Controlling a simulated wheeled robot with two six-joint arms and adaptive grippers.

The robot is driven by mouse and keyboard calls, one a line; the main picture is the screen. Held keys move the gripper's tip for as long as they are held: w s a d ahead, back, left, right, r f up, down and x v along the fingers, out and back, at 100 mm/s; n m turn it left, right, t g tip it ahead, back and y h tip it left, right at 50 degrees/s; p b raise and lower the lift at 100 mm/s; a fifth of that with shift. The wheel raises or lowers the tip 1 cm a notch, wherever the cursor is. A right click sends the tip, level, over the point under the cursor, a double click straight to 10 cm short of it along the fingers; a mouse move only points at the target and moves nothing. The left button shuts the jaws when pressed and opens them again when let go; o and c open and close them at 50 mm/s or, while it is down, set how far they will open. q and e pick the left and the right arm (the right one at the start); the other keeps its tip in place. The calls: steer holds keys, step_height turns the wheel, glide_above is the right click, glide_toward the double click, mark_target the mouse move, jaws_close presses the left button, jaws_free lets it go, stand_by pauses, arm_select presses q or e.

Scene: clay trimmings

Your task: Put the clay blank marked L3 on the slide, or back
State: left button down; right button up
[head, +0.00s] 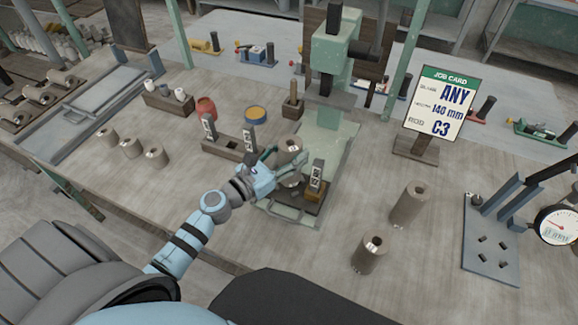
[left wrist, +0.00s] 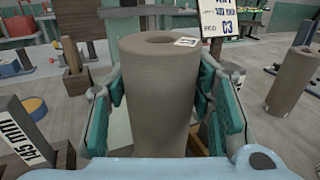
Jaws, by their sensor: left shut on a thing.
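My left gripper (head: 283,163) is shut on a grey-brown clay blank (head: 290,152), an upright hollow cylinder. The blank also stands between the green finger pads in the left wrist view (left wrist: 158,95), with a small white label on its top rim that is too small to read. It is over the pale green slide (head: 332,138) below the press; I cannot tell whether it touches anything beneath. A block with a white numbered face (head: 316,176) stands on the dark front part of the slide, just right of the blank. My right gripper is not in view.
Several clay blanks stand on the table, at left (head: 131,147) and at right (head: 408,206). The green press (head: 335,50) rises behind the slide. A job card (head: 440,103) reads ANY, 140 mm, C3. A gauge stand (head: 492,235) is at far right. A wooden rack (head: 230,147) is left.

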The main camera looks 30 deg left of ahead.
arm_select(q)
step_height(320, 180, down, 3)
steer(key=shift+r+b, duration=0.1)
steer(key=shift+b, duration=0.5)
steer(key=shift+r, duration=0.15)
steer(key=c, duration=1.2)
jaws_free()
steer(key=shift+f, duration=0.2)
steer(key=o, duration=0.4)
steer(key=shift+o, duration=0.2)
steer(key=shift+r, duration=0.1)
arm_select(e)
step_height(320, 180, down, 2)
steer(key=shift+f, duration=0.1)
